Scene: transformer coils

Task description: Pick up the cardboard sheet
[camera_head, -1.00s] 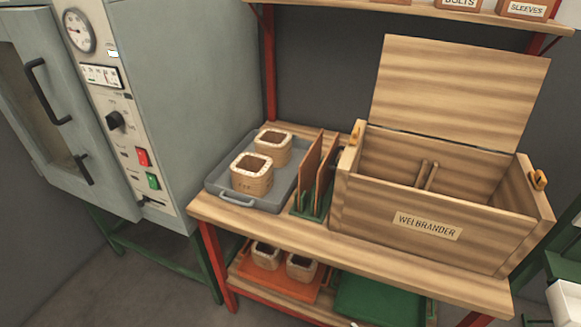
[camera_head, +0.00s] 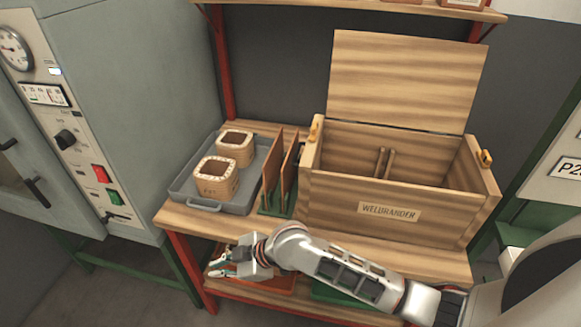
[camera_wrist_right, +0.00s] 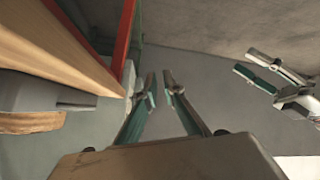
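Two thin brown sheets, the left one (camera_head: 273,158) and the right one (camera_head: 290,168), stand upright in a green rack (camera_head: 268,211) on the bench in the head view. I take them for the cardboard sheets. My right gripper (camera_head: 216,262) is in front of the bench's front edge, below and left of the rack, apart from the sheets. In the right wrist view its fingers (camera_wrist_right: 161,88) are apart with nothing between them. My left gripper (camera_wrist_right: 243,61) shows at the right of that view, fingers apart and empty; it is outside the head view.
Left of the rack, a grey tray (camera_head: 184,194) holds two square coils (camera_head: 216,177). An open wooden crate (camera_head: 330,208) with its lid up stands to the right. A grey oven (camera_head: 130,90) is at the left. My right forearm crosses before the bench front.

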